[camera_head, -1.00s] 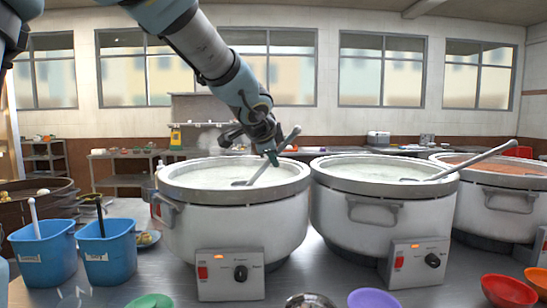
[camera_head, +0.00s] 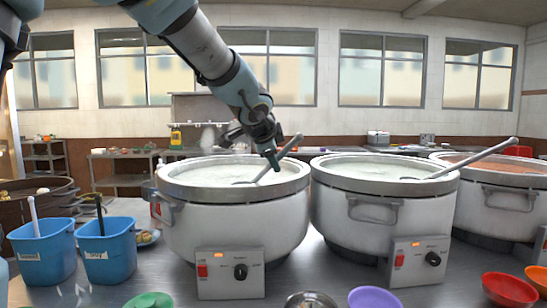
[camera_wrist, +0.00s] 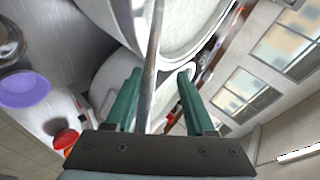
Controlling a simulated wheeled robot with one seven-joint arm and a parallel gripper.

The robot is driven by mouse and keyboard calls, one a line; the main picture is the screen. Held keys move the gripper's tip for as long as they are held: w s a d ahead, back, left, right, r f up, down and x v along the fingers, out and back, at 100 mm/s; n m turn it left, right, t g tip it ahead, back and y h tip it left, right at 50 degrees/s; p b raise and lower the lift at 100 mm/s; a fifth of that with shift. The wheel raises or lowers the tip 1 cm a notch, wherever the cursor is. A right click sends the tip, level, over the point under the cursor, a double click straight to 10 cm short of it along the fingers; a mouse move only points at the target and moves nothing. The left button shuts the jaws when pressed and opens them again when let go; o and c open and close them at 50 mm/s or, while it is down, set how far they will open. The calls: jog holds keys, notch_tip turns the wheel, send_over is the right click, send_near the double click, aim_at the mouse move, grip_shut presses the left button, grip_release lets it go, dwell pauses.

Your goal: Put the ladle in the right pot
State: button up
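A ladle (camera_head: 287,149) stands tilted in the left white pot (camera_head: 238,222); its bowl end is in the pale congee and its handle leans up right over the rim. My gripper (camera_head: 274,163) is above this pot, beside the handle. In the wrist view my gripper (camera_wrist: 160,75) has its green fingers apart, with the ladle handle (camera_wrist: 151,75) running between them; contact cannot be seen. The white pot to the right (camera_head: 372,212) also holds pale congee, and another ladle (camera_head: 470,160) rests in it, its handle over the right rim.
A third pot (camera_head: 500,212) with reddish contents is at the right edge. Blue bins (camera_head: 108,255) with utensils stand at the left. Green (camera_head: 150,300), metal (camera_head: 311,301), purple (camera_head: 374,299) and red (camera_head: 508,290) bowls line the front.

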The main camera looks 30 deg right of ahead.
jog(key=p+v, duration=0.2)
jog(key=v, duration=0.8)
jog(key=shift+s+a+r, duration=0.15)
jog(key=shift+s+r, duration=0.1)
